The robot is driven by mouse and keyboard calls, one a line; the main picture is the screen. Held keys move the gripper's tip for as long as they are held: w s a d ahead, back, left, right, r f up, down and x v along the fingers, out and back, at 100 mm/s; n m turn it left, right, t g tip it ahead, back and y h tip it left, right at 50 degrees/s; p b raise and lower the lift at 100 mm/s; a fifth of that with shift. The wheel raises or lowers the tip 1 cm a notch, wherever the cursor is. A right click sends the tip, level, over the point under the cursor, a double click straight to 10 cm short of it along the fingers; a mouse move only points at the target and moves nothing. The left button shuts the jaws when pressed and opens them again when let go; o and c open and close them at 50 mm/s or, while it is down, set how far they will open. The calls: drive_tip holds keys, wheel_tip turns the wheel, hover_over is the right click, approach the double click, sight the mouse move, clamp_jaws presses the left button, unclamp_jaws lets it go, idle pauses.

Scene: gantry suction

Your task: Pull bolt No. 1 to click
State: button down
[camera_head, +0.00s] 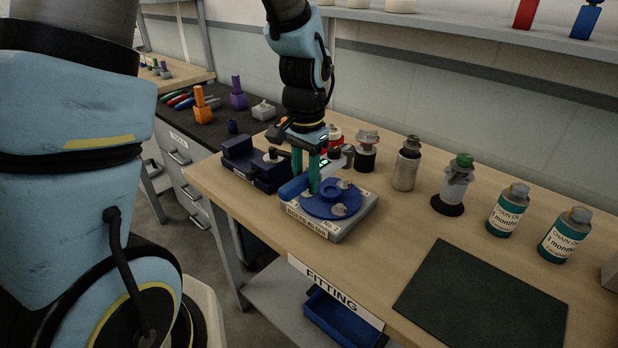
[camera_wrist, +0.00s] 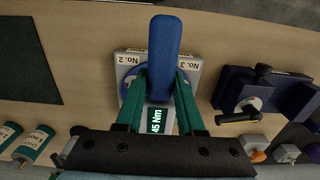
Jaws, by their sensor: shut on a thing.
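My gripper (camera_head: 305,181) has its teal fingers shut on a torque wrench with a blue handle (camera_head: 292,188). In the wrist view the handle (camera_wrist: 163,45) sticks out beyond the fingers (camera_wrist: 161,78), and the wrench's display (camera_wrist: 157,120) reads 45 Nm. The grey wrench head (camera_head: 347,151) points toward the back right. The wrench lies over a blue round fitting (camera_head: 322,206) on a grey base (camera_head: 358,226) with several bolts. One bolt (camera_head: 338,209) shows at the front. Labels No. 2 (camera_wrist: 122,58) and No. 3 (camera_wrist: 187,64) are readable; bolt No. 1 and the head's contact are hidden.
A dark blue holder (camera_head: 250,165) stands close left of the fitting. Behind and to the right are a metal canister (camera_head: 405,165), a green-topped bottle (camera_head: 455,182) and chain oil bottles (camera_head: 507,210). A dark green mat (camera_head: 482,300) lies empty at the front right.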

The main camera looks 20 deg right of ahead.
idle(0.3)
drive_tip(key=shift+f+b, duration=1.25)
drive_tip(key=shift+f, duration=0.75)
drive_tip(key=shift+f+b, duration=0.45)
drive_tip(key=shift+f, duration=0.4)
drive_tip(key=c, duration=1.1)
unclamp_jaws()
drive_tip(key=shift+c, duration=0.2)
clamp_jaws()
